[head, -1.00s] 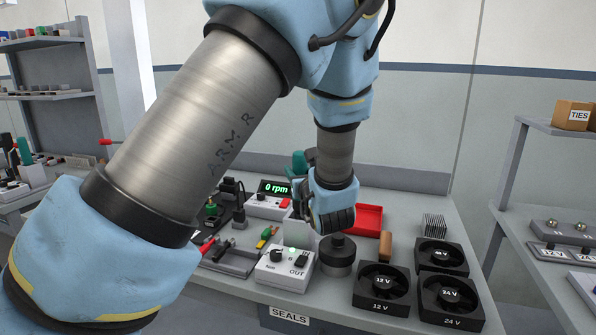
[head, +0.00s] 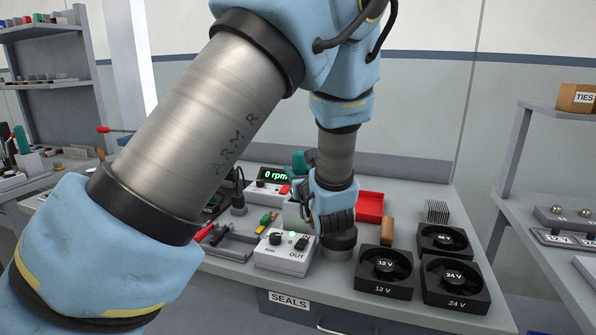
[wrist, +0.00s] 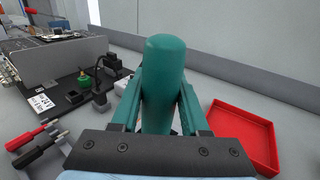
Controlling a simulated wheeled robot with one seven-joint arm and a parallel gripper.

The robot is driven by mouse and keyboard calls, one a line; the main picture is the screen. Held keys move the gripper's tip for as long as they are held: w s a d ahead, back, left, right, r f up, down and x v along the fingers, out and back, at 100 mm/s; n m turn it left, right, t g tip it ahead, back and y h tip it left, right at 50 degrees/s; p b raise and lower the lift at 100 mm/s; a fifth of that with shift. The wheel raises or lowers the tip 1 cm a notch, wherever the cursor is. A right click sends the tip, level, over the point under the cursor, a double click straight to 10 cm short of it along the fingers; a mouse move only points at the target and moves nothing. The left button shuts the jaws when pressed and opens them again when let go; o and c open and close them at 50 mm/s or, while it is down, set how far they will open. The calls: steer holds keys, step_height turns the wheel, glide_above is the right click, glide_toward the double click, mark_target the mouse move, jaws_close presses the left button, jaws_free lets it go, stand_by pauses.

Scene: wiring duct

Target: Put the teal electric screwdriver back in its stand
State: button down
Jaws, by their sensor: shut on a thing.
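The teal electric screwdriver (wrist: 163,75) stands about upright in the middle of the wrist view. The fingers of my gripper (wrist: 160,108) are shut on it from both sides. In the head view its teal top (head: 300,162) shows just behind my gripper (head: 322,205), over the bench. The screwdriver's lower end is hidden by my gripper. A pale grey block (head: 292,212) shows in part below it, beside my gripper; I cannot tell whether this is the stand, or whether the screwdriver touches it.
A red tray (wrist: 240,135) lies right of the screwdriver. Several black fans (head: 386,270) fill the bench's right front. A 0 rpm display (head: 277,174) stands behind.

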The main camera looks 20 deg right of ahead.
steer(key=shift+f, duration=0.1)
steer(key=shift+c, duration=1.6)
jaws_free()
steer(key=shift+s, duration=0.1)
steer(key=s+a+b, duration=0.2)
steer(key=s, duration=0.8)
steer(key=shift+s+b, duration=0.2)
steer(key=shift+b, duration=0.2)
